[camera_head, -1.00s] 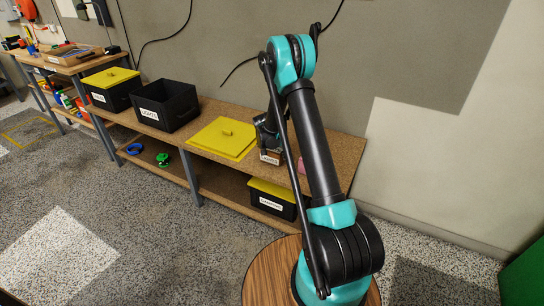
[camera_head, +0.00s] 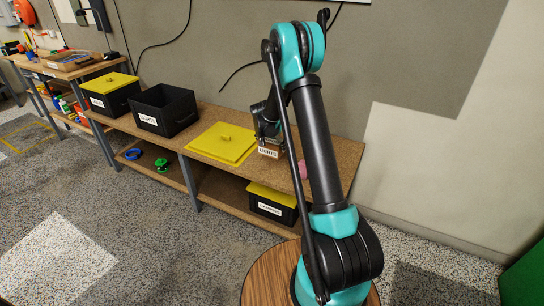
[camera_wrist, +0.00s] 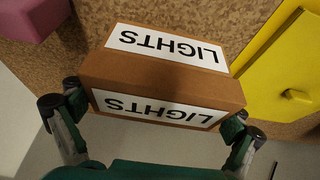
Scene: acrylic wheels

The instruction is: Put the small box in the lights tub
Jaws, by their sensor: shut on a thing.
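The small box (camera_wrist: 160,75) is brown with white LIGHTS labels on two faces. My gripper (camera_wrist: 148,118) is shut on it, with a finger at each end. In the head view the box (camera_head: 268,152) and my gripper (camera_head: 267,135) are over the right part of the bench, partly behind my arm. The box appears slightly above the bench top. The lights tub (camera_head: 182,117) is black, open-topped and labelled, and stands further left on the bench. Its inside floor is hidden.
A yellow lid (camera_head: 222,148) lies flat on the bench between tub and box. A yellow-lidded black tub (camera_head: 112,103) stands left of the lights tub. A pink block (camera_wrist: 32,18) is beside the box. Another lidded tub (camera_head: 272,207) sits on the lower shelf.

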